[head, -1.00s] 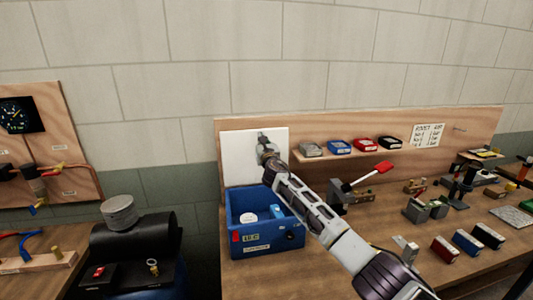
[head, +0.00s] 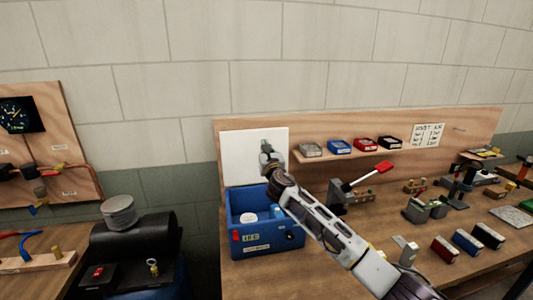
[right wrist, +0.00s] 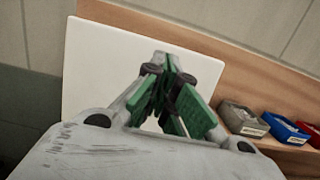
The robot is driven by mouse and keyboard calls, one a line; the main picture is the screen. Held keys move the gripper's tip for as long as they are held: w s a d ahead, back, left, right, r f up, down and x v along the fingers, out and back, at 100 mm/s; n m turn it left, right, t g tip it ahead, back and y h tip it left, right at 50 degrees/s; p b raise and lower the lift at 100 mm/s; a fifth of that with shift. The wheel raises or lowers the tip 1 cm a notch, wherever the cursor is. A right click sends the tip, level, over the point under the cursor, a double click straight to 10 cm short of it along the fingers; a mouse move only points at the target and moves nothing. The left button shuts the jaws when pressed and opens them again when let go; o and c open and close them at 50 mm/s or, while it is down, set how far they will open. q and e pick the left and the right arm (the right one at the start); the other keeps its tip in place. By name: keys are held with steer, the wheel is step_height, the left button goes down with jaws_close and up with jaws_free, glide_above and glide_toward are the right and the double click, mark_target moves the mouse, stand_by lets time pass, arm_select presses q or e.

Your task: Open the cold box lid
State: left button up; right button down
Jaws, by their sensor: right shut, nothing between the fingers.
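The blue cold box (head: 262,240) stands on the bench with its white lid (head: 240,158) swung up, upright at its back edge against the backboard. Inside the open box a white round item (head: 248,217) and part of a blue-and-white one show. My right gripper (head: 266,147) is in front of the raised lid, above the box, shut and empty. In the right wrist view the green-padded fingers (right wrist: 170,95) are closed together, with the white lid (right wrist: 100,70) behind them. I cannot tell if they touch it. My left gripper is not in view.
A shelf with several small bins (head: 338,146) is to the right of the lid. A red-handled tool (head: 368,178) stands on the bench below it. Several coloured blocks (head: 467,242) lie farther right. A black cylinder machine (head: 135,240) stands at left.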

steer(key=shift+v, duration=1.55)
